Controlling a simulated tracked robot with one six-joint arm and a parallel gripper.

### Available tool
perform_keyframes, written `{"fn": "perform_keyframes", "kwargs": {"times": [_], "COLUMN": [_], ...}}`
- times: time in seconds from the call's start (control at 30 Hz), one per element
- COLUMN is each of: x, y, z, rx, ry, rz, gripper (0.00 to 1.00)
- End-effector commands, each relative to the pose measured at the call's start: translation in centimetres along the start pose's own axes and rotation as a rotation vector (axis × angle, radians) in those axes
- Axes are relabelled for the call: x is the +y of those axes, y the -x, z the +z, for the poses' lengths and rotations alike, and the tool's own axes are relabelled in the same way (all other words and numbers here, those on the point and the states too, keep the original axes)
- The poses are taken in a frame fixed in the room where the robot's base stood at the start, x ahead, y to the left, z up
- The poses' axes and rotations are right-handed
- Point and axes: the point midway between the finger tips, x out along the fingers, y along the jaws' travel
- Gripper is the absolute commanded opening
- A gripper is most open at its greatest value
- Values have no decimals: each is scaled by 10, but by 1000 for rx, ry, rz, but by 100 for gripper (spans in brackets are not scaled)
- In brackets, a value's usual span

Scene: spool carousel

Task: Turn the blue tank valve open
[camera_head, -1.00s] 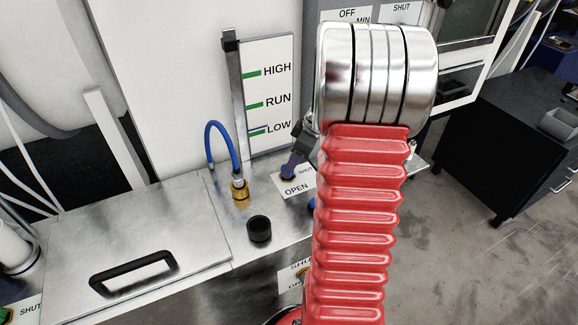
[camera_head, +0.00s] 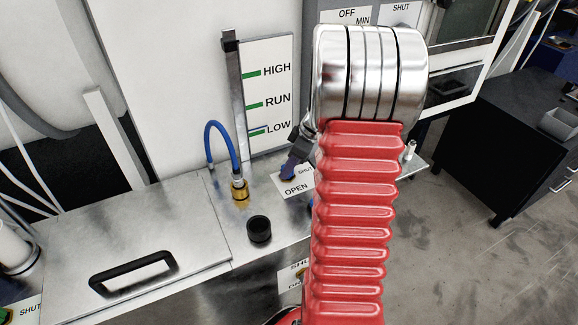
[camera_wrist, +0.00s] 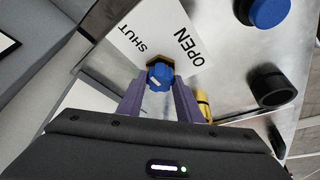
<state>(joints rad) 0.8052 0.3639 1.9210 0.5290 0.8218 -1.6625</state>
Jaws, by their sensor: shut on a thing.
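The blue tank valve (camera_wrist: 160,76) shows in the wrist view as a small blue knob with a pale mark, on a brass-coloured base. The white plate (camera_wrist: 165,38) beside it reads SHUT and OPEN. My gripper (camera_wrist: 157,92) has its two purple fingers on either side of the knob and is shut on it. In the head view my gripper (camera_head: 291,168) is at the SHUT/OPEN plate (camera_head: 297,186) on the metal tank top. The fingers and my red arm hide the knob and part of the plate there.
A level gauge (camera_head: 268,97) stands behind. A black-handled lid (camera_head: 133,271) covers the left. A larger blue cap (camera_wrist: 270,10) is near the knob.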

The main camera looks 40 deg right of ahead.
Motion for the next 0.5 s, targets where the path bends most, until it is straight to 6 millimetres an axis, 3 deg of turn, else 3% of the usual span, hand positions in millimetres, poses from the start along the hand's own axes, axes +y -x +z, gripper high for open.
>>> {"fn": "perform_keyframes", "kwargs": {"times": [0.1,0.5], "x": [1,0], "y": [0,0], "z": [0,0], "rx": [0,0], "ry": [0,-48], "rz": [2,22], "gripper": [10,10]}}
